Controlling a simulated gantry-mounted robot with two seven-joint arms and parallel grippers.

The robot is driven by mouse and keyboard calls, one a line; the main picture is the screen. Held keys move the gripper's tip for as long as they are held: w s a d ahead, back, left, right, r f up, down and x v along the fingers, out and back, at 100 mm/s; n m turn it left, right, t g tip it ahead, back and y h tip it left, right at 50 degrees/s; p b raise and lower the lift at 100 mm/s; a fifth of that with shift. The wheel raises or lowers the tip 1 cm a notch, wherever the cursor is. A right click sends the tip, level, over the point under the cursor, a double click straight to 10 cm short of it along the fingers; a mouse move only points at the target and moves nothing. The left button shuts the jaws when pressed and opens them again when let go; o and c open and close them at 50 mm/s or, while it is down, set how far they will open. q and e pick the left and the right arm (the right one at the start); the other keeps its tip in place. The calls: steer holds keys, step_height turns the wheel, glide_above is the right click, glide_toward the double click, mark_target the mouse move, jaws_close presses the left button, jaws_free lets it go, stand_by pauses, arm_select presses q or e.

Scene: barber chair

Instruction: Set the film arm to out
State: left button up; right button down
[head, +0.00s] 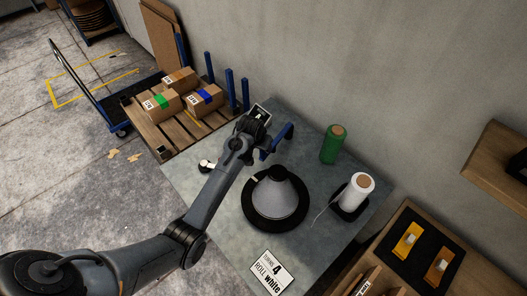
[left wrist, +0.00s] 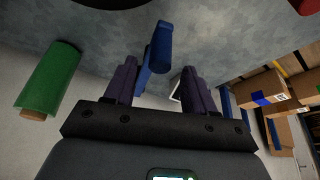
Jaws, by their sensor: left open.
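The blue film arm (head: 277,141) stands at the back of the grey table, behind a black turntable (head: 249,205) that carries a grey cone-shaped load (head: 272,200). My left gripper (head: 255,127) is over the table's back edge at the blue arm and partly hides it. In the left wrist view the blue film arm (left wrist: 157,48) rises between the two dark fingers of my open left gripper (left wrist: 158,68). It is closer to the left finger; I cannot tell whether they touch. My right gripper is not in view.
A green roll (head: 333,145) and a white film roll (head: 358,190) on a black base stand on the table's right. A sign (head: 272,273) reads 4 turns, roll white. A pallet (head: 160,135) with boxes is behind left. The wall is close behind.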

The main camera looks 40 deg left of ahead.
arm_select(q)
steer(key=shift+b+x, duration=0.5)
steer(key=shift+x, duration=2.1)
jaws_close()
